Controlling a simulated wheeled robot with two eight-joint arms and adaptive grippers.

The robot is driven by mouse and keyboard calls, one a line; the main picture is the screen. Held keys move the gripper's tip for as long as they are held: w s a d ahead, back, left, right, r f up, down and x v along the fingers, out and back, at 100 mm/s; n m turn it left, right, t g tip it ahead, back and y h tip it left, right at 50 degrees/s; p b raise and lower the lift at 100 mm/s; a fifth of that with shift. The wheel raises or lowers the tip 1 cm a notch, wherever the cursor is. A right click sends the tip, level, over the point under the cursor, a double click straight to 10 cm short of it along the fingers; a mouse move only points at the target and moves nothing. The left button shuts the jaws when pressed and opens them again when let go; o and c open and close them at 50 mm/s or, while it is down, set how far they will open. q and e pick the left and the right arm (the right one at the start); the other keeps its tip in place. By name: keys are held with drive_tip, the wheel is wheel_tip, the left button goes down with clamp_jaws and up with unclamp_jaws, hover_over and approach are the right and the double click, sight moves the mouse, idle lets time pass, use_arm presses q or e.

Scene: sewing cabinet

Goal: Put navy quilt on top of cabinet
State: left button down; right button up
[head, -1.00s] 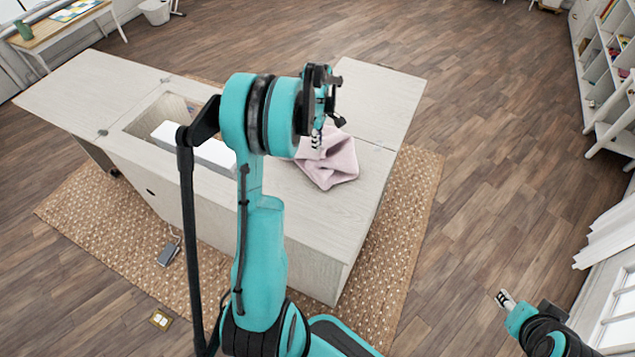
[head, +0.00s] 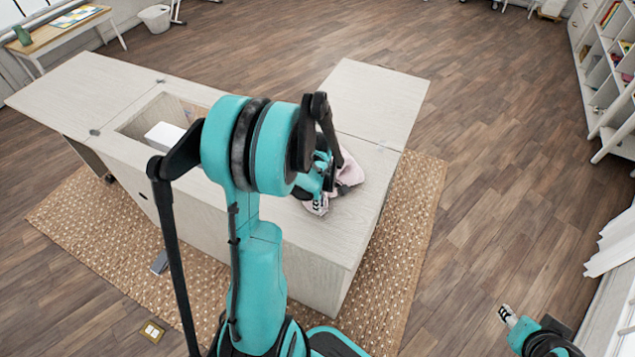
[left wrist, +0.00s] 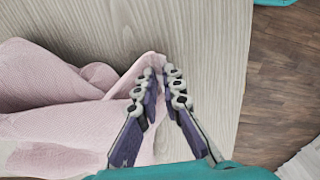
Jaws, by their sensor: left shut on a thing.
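A crumpled pink cloth (head: 353,170) lies on the pale wooden cabinet (head: 345,232); in the left wrist view the cloth (left wrist: 60,110) spreads leftward over the wood grain. I see no navy quilt in either view. My left gripper (head: 317,206) is low over the cabinet top at the cloth's near side. In the left wrist view its fingers (left wrist: 163,76) are close together, shut on a raised fold at the cloth's right edge. My arm hides part of the cloth in the head view. My right gripper (head: 507,315) is at lower right, away from the cabinet; its jaw state is too small to tell.
A white object (head: 165,136) sits in the cabinet's open recess. A woven rug (head: 105,245) lies under the cabinet. Shelves (head: 612,90) stand at right, a small desk (head: 65,36) and white bin (head: 155,17) at upper left. The floor right of the rug is clear.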

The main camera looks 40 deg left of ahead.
use_arm(q)
drive_tip(key=shift+s+d+f, duration=0.2)
drive_tip(key=shift+s+f, duration=0.05)
drive_tip(key=c, duration=1.3)
unclamp_jaws()
